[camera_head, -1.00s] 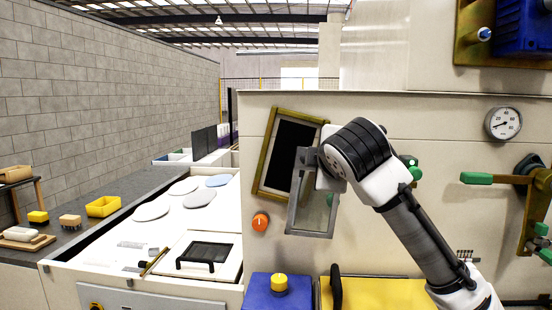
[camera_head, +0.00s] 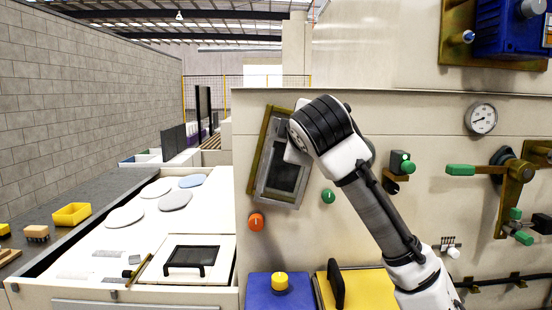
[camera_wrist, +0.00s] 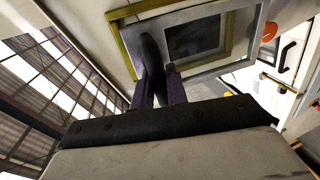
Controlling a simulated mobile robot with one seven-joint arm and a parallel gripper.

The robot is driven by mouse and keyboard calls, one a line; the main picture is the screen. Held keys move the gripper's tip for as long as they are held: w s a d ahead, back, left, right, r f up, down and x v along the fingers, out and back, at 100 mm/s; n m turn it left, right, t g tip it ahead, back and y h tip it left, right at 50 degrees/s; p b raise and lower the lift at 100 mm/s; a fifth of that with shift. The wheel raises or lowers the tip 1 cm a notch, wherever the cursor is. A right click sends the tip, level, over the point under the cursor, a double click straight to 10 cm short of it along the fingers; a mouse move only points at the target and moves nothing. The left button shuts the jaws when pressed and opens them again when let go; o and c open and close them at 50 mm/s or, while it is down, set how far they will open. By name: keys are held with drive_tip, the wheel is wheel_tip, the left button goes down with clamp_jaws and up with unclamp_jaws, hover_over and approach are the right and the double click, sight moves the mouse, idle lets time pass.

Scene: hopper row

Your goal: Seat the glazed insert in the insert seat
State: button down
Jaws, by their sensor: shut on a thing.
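The glazed insert (camera_head: 284,180), a grey tilted frame with a pane, hangs in front of the panel wall. The insert seat (camera_head: 260,150) is a tilted brass-coloured frame around a dark opening. The insert overlaps the seat at nearly the same tilt; brass shows along its left and top edges. In the wrist view, the insert (camera_wrist: 230,63) lies over the seat (camera_wrist: 122,50), offset toward the lower right. I cannot tell whether they touch. My gripper (camera_wrist: 160,88) is shut on the insert's edge by a dark grip; my wrist hides its fingers in the head view.
An orange knob (camera_head: 256,222) sits just below the seat, and a green knob (camera_head: 328,196) is to its right. A gauge (camera_head: 481,118) and green-handled levers (camera_head: 461,170) are further right. A white counter (camera_head: 120,235) with discs stands at left.

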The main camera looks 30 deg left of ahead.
drive_tip(key=shift+w+r, duration=0.1)
idle(0.4)
drive_tip(key=shift+r+x, duration=0.2)
drive_tip(key=shift+x, duration=0.7)
drive_tip(key=shift+r+x, duration=0.2)
drive_tip(key=shift+x, duration=0.7)
drive_tip(key=shift+r+x, duration=0.2)
drive_tip(key=shift+x, duration=0.65)
drive_tip(key=shift+w, duration=0.15)
drive_tip(key=c, duration=1.9)
unclamp_jaws()
clamp_jaws()
drive_tip(key=shift+d+f+t+b, duration=0.15)
drive_tip(key=shift+t+b, duration=0.25)
drive_tip(key=shift+b, duration=0.3)
drive_tip(key=shift+s+d+m+t+b, duration=0.3)
drive_tip(key=shift+s+t+b, duration=0.5)
drive_tip(key=shift+b, duration=0.8)
drive_tip(key=shift+w+r, duration=0.15)
drive_tip(key=shift+r, duration=0.05)
